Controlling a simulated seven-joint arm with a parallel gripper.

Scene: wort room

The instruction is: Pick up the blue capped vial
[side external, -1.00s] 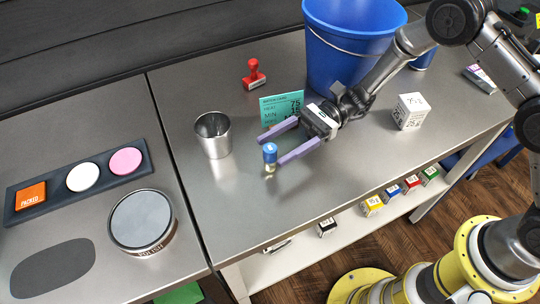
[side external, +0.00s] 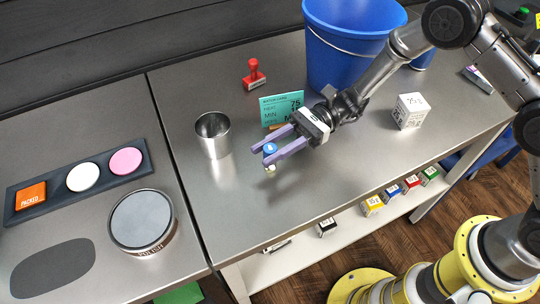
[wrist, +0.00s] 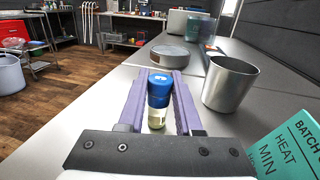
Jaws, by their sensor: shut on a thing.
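The blue capped vial (side external: 270,150) stands upright on the steel table. In the wrist view the vial (wrist: 159,92) shows a blue cap over a clear body with pale contents. My gripper (side external: 278,151) has its two purple fingers on either side of the vial's cap, shut on it. In the wrist view my gripper (wrist: 160,85) has one finger against each side of the vial. The lower part of the vial shows below the fingers. I cannot tell whether its base touches the table.
A metal cup (side external: 213,136) stands left of the vial. A teal batch card (side external: 283,108) stands behind my gripper, with a blue bucket (side external: 345,65) beyond it. A red stamp (side external: 254,76) and a white box (side external: 410,111) are farther off. The table in front is clear.

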